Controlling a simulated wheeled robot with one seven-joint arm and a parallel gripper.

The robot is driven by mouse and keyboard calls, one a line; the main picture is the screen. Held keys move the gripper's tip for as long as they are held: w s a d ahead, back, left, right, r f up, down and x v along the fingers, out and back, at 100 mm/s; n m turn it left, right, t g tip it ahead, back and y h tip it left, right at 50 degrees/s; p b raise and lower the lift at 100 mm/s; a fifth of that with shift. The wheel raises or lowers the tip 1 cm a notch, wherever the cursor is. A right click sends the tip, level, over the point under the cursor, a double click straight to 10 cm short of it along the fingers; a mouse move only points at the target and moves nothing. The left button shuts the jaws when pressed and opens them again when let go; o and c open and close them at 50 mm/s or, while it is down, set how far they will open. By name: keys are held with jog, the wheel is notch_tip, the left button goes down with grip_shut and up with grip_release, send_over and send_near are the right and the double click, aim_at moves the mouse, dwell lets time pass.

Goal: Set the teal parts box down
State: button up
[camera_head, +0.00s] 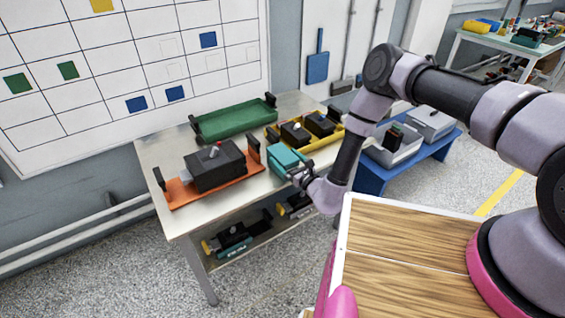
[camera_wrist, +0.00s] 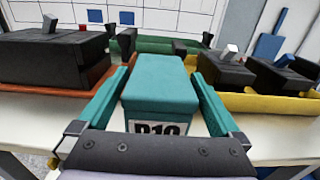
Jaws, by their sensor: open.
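The teal parts box (camera_head: 284,158) rests on the light bench top (camera_head: 162,146), between the orange tray and the yellow tray. In the wrist view the teal box (camera_wrist: 160,85) shows a white label reading "P10" on its near face, partly cut off by my gripper's body. My gripper (camera_wrist: 160,98) has one teal finger on each side of the box, with a visible gap on at least the right side. The jaws are open. In the head view my gripper (camera_head: 297,174) is at the bench's front edge, beside the box.
An orange tray (camera_head: 176,194) with a dark breaker unit (camera_head: 216,168) stands left. A yellow tray (camera_head: 318,144) with two dark units stands right. A green tray (camera_head: 235,121) lies behind. A lower shelf holds several tools. A blue bench (camera_head: 372,176) stands further right.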

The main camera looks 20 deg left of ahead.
jog(key=shift+x, duration=1.1)
grip_shut()
